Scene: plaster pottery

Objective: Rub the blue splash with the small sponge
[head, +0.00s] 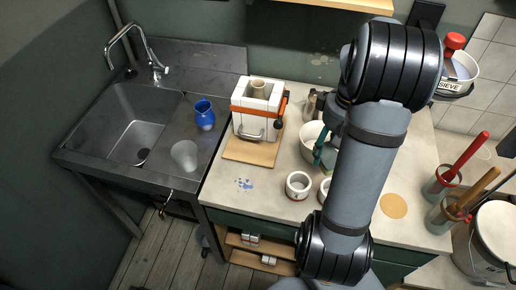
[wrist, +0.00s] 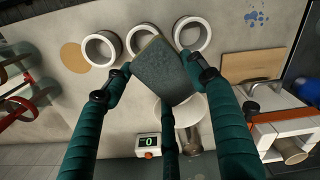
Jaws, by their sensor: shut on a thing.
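The blue splash (head: 244,184) is a small patch of spots on the pale worktop (head: 228,198), in front of the wooden board. It also shows at the top right of the wrist view (wrist: 257,17). The sponge looks raised above the worktop and apart from the splash. In the head view my gripper (head: 322,150) is right of the splash, near the white bowl (head: 309,140), and my arm hides the sponge there.
White ring-shaped pots (head: 298,186) stand between the splash and my arm. A white block mould with an orange strap (head: 258,108) stands on a wooden board (head: 250,150) behind the splash. A sink (head: 130,120) with a blue jug (head: 204,114) is left. Worktop around the splash is clear.

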